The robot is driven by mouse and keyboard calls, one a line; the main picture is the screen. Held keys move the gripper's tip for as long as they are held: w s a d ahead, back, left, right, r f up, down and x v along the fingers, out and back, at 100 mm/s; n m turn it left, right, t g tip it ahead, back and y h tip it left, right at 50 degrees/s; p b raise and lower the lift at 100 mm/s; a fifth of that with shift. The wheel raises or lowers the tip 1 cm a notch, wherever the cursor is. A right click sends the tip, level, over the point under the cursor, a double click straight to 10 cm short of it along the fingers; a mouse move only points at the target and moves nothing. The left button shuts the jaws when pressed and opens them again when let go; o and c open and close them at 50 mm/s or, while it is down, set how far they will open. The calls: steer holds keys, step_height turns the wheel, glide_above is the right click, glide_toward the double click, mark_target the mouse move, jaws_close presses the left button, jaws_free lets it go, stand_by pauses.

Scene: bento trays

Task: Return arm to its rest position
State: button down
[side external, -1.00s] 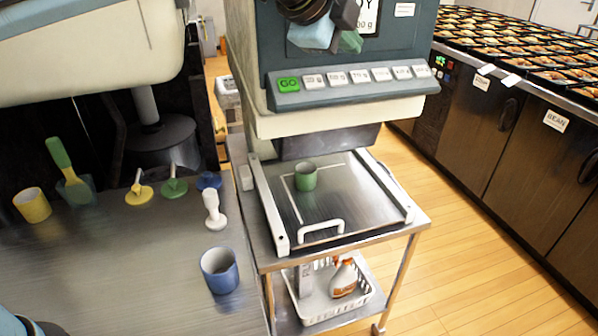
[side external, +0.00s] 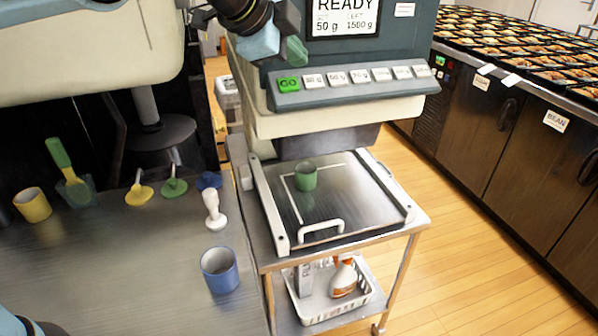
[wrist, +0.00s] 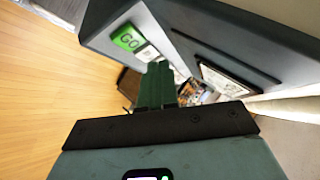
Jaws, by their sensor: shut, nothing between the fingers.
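My gripper (side external: 278,48) is in front of the dispenser machine's upper face, to the left of its lit screen (side external: 343,18). Its fingers are shut and empty, and they hang above the button row without visibly touching it. In the wrist view the closed green fingers (wrist: 158,88) point past the green GO button (wrist: 127,39). The screen reads READY, with 50 g and 1500 g below. A green cup (side external: 306,177) stands on the metal plate under the machine's outlet.
A blue cup (side external: 220,270), a white stamp-like tool (side external: 213,213), a yellow cup (side external: 33,204) and several utensils stand on the left counter. A white basket (side external: 328,298) sits on the cart's lower shelf. Filled bento trays (side external: 520,45) cover the right counter.

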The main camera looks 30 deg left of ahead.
steer(key=s+a+f+n+g+y, duration=0.1)
steer(key=s+a+f+n+g, duration=0.2)
steer(key=s+a+f+n, duration=1.2)
steer(key=s+a+f, duration=0.2)
steer(key=s+f, duration=0.1)
steer(key=s, duration=0.3)
steer(key=shift+y, duration=0.4)
